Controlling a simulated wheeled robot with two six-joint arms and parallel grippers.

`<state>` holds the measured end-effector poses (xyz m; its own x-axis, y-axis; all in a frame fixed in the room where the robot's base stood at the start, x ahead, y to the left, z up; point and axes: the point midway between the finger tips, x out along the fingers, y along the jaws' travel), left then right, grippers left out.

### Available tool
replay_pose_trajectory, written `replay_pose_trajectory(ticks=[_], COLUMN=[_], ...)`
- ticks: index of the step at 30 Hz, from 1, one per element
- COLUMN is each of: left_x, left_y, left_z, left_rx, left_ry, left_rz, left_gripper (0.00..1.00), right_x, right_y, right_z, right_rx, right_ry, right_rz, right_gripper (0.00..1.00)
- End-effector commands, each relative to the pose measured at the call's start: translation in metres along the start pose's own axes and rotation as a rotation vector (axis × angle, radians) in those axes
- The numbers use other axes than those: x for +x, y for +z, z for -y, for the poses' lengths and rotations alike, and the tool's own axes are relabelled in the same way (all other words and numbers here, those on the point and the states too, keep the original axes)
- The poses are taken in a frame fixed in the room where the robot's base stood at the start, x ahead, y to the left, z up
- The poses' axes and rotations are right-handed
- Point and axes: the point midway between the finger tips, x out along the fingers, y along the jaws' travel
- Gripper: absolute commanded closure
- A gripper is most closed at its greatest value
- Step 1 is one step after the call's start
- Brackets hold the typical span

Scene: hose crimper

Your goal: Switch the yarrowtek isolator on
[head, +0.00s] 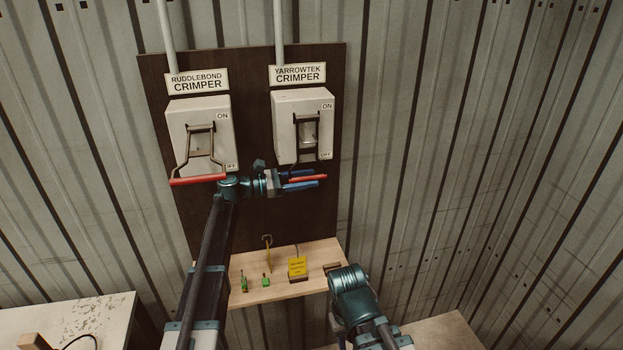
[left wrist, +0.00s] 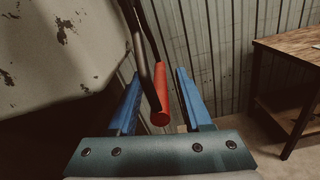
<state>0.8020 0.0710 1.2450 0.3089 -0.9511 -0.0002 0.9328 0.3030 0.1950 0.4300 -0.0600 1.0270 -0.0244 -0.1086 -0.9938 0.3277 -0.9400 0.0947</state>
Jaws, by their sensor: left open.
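The Yarrowtek isolator (head: 286,104) is a pale grey box under the "YARROWTEK CRIMPER" sign (head: 298,74), with ON at its top and OFF at its bottom. Its lever frame hangs down, with the red handle (head: 318,177) at the OFF end. My left gripper (head: 306,181) is open at this handle. In the left wrist view the red handle (left wrist: 160,104) lies between the open blue fingers, with a gap at the right finger; contact on the left is unclear. My right arm shows at the lower right, but its gripper is not visible.
The Ruddlebond isolator (head: 185,108) stands to the left on the same dark board (head: 255,75), its red handle (head: 198,180) also down. A wooden shelf (head: 250,295) below holds a yellow tag (head: 297,267) and small green items. A worn table (head: 85,315) is at lower left.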

Motion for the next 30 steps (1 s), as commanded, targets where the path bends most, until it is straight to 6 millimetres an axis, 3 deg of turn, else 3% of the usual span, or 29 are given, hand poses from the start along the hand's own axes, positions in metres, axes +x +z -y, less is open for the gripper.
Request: replay_pose_trajectory(ticks=[5,15,23,30], left_x=[0.0131,0.0152,0.0151,0.0150], left_y=[0.0000,0.0000,0.0000,0.0000], left_z=[-0.0001,0.0000,0.0000,0.0000], left_rx=[0.000,0.000,0.000,0.000], left_ry=[0.000,0.000,0.000,0.000], left_rz=[0.000,0.000,0.000,0.000], left_gripper=[0.50,0.50,0.97,1.00], right_x=[0.0000,0.0000,0.0000,0.0000], right_y=[0.0000,0.0000,0.0000,0.0000], right_z=[0.0000,0.0000,0.0000,0.0000], right_rx=[0.000,0.000,0.000,0.000], right_ry=[0.000,0.000,0.000,0.000], right_rz=[0.000,0.000,0.000,0.000], right_gripper=[0.66,0.66,0.66,0.66])
